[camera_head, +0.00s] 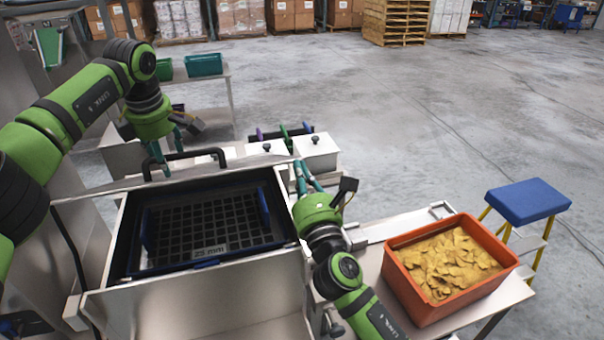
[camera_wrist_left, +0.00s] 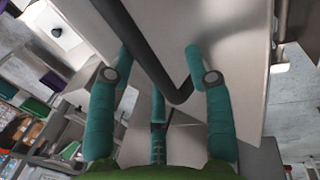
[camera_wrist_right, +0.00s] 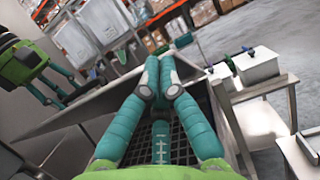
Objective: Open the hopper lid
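The hopper (camera_head: 200,300) stands open at the top in the head view. Its metal lid (camera_head: 110,186) is tilted up along the far side, seen nearly edge-on, with a black bar handle (camera_head: 203,154). My left gripper (camera_head: 168,158) is at the left end of this handle. In the left wrist view its fingers (camera_wrist_left: 158,60) are apart, with the handle (camera_wrist_left: 148,60) passing between them; contact is unclear. My right gripper (camera_head: 304,176) is by the hopper's right edge. In the right wrist view its fingers (camera_wrist_right: 164,75) are together and hold nothing visible.
A blue-framed black screen (camera_head: 205,220) sits inside the hopper. An orange crate of yellow pieces (camera_head: 425,310) stands on a table at right, near a blue-topped stool (camera_head: 527,201). White lidded bins (camera_head: 318,152) stand behind the hopper.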

